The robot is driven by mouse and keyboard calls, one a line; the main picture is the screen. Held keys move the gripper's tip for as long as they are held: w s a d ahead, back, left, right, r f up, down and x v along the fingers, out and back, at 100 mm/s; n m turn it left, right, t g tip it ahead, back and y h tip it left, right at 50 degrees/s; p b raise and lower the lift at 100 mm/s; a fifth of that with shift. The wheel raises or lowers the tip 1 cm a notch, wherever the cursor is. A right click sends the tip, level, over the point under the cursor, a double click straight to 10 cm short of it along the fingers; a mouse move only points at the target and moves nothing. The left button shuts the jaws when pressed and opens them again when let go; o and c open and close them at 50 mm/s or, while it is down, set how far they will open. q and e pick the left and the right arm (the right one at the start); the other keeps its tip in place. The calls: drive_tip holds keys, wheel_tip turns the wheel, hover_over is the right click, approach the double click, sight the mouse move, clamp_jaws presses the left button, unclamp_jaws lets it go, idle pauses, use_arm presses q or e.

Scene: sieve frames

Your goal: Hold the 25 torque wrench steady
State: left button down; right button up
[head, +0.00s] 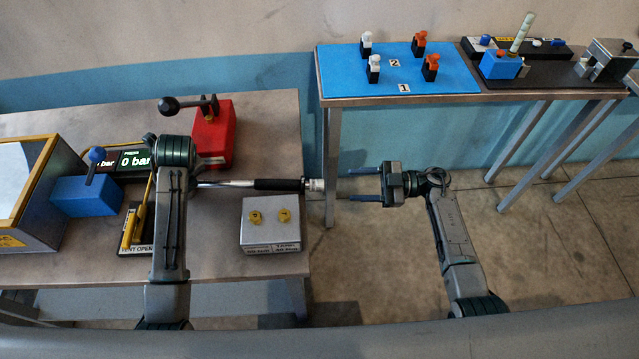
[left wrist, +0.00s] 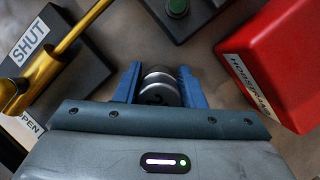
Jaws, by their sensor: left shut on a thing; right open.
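The torque wrench (head: 278,184) has a silver shaft, a black grip and a silver right end. It lies level over the table, its right end jutting past the table's right edge. My left gripper (left wrist: 160,90) has its blue fingers shut on a silver round part, which appears to be the wrench; in the head view my arm hides this grasp. My right gripper (head: 352,186) is open and empty, its fingers pointing left at the wrench's right end with a small gap. I cannot read a 25 mark.
A red block (head: 215,135) with a black-knobbed lever stands behind the wrench. A grey box (head: 268,238) with two yellow knobs is in front. A blue valve block (head: 86,196) and pressure display (head: 135,160) are left. A blue mat (head: 430,80) lies on the back table.

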sight(320, 185)
drive_tip(key=a, duration=1)
drive_tip(key=shift+w+a, duration=0.1)
drive_tip(key=shift+a, duration=0.05)
drive_tip(key=c, duration=1)
